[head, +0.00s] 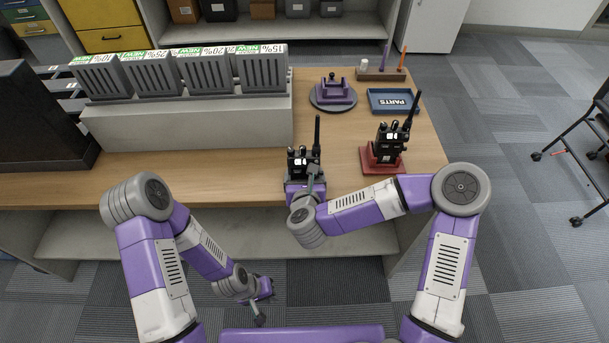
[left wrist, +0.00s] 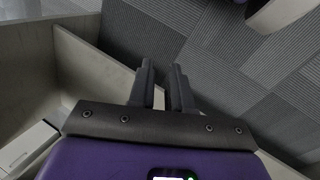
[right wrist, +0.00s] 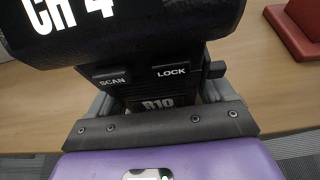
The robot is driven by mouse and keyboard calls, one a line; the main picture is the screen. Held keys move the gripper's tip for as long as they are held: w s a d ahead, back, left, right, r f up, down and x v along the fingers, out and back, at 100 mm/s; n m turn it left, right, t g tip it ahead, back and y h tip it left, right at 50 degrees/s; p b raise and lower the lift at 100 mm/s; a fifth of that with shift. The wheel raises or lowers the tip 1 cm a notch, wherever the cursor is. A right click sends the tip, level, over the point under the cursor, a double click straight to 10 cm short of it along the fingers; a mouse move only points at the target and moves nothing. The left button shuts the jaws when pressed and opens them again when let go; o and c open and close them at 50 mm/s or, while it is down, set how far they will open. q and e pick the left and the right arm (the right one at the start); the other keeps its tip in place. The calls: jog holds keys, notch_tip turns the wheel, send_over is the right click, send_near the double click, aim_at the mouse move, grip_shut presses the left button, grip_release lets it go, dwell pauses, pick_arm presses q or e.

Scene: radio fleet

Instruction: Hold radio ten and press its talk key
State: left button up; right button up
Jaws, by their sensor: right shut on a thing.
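Radio ten (head: 303,160), black with an upright antenna, is at the table's front edge in the head view. In the right wrist view its body (right wrist: 160,92) reads R10, with SCAN and LOCK keys and a CH 4 screen. A small black tab (right wrist: 215,70) sticks out on its right side; I cannot tell whether it is the talk key. My right gripper (right wrist: 165,108) is shut on the radio's lower body, a finger on each side. My left gripper (left wrist: 163,75) is empty, its fingers slightly apart, low before the table in the head view (head: 262,288).
Another radio (head: 392,138) stands in a red holder (head: 382,165) to the right. Behind are an empty purple cradle on a round base (head: 333,97), a blue PARTS tray (head: 393,100) and a pen block (head: 381,74). Grey bins (head: 208,75) line a raised shelf (head: 190,125) at left.

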pick_arm(q)
grip_shut()
dwell(1.1)
